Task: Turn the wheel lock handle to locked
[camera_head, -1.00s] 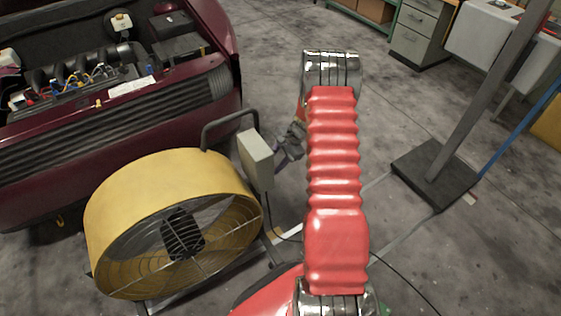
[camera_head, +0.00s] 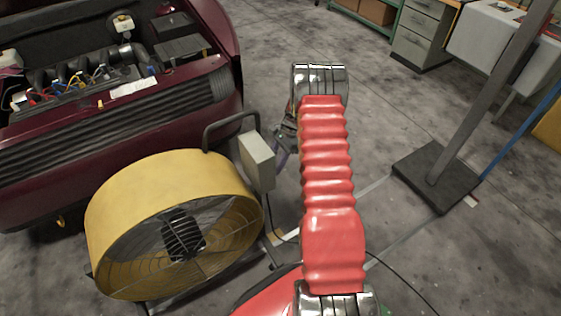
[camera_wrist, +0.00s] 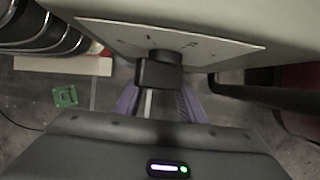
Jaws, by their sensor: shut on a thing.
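The wheel lock handle is a black knob (camera_wrist: 160,70) with a pale stripe below it, in the wrist view. It stands out from a light marked plate (camera_wrist: 215,45) on the side of a grey box (camera_head: 257,160), which is beside the yellow fan in the head view. My gripper (camera_wrist: 155,103) has its purple fingers on both sides of the handle, shut on it. In the head view my gripper (camera_head: 282,152) shows as a small purple part just right of the box, partly hidden by my red arm. The handle itself is hidden there.
A yellow drum fan (camera_head: 170,225) with a black tube handle (camera_head: 222,124) stands left of the box. A dark red car (camera_head: 110,110) with its engine bay open is behind it. A post on a black base (camera_head: 436,176) stands right. Open grey floor lies between.

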